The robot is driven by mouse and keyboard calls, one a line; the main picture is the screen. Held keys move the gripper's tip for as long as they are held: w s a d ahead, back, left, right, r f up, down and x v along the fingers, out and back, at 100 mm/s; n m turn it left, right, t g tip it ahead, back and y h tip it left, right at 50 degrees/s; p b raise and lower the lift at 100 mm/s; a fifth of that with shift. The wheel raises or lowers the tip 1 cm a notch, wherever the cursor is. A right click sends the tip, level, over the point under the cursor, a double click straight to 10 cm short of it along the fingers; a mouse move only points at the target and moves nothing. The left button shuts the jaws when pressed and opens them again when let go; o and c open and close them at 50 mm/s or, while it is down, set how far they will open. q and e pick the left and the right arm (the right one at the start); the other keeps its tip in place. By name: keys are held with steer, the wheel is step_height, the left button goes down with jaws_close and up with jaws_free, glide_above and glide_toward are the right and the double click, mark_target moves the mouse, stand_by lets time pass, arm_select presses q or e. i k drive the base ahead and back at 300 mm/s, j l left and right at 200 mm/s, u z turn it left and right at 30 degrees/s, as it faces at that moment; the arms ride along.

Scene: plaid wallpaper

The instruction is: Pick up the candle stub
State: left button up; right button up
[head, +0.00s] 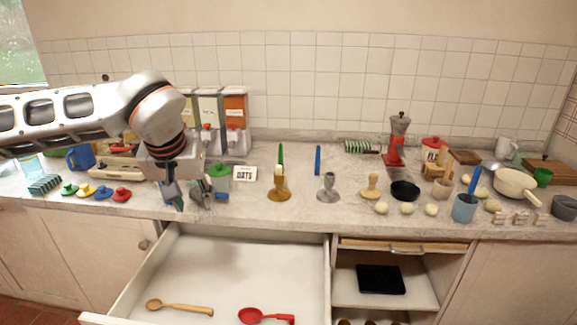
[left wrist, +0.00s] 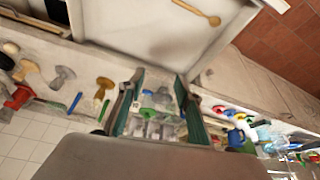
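A short pale stub (head: 279,169) shows at the top of a brass-coloured candlestick (head: 279,190) on the counter; I take it for the candle stub, but it is small. The candlestick also shows in the left wrist view (left wrist: 104,87), left of the fingers. My left gripper (head: 188,196) is open and empty, pointing down near the counter's front edge, left of the candlestick. The left wrist view shows its fingers (left wrist: 161,76) wide apart. My right gripper is in neither view.
A grey candlestick (head: 328,188) stands right of the brass one. A green candle (head: 281,154) and a blue candle (head: 317,160) are behind them. A green-lidded jar (head: 218,180) is beside my gripper. An open drawer (head: 222,268) juts out below, holding spoons.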

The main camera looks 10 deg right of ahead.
mark_target(279, 171)
steer(key=i+l, duration=0.9)
